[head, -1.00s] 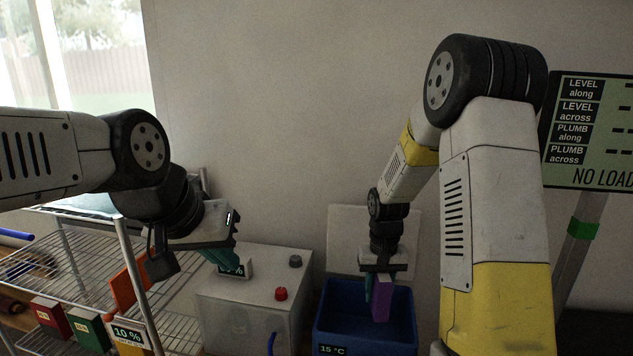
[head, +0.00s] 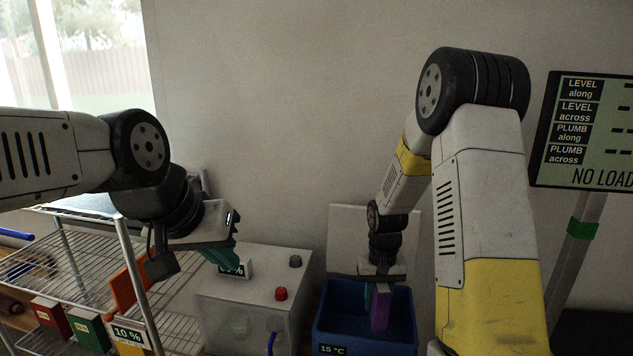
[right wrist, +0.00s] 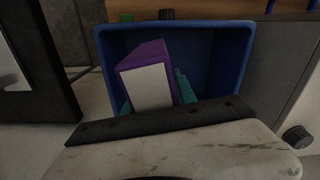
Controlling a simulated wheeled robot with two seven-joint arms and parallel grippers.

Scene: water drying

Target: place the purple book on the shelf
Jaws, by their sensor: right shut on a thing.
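The purple book (head: 379,311) is upright in my right gripper (head: 374,300), over and partly inside the blue bin (head: 324,335) labelled 15 °C. In the right wrist view the book (right wrist: 146,56) shows its purple cover and a pale face between teal fingers, with the blue bin (right wrist: 240,60) around it. My right gripper is shut on the book. The wire shelf (head: 90,262) stands at the left, holding several books.
A grey box (head: 245,300) with a red button (head: 281,294) and a dark knob stands between shelf and bin. On the shelf are an orange book (head: 124,288), a red one (head: 52,316) and a green one (head: 88,330). A level display (head: 585,130) stands at the right.

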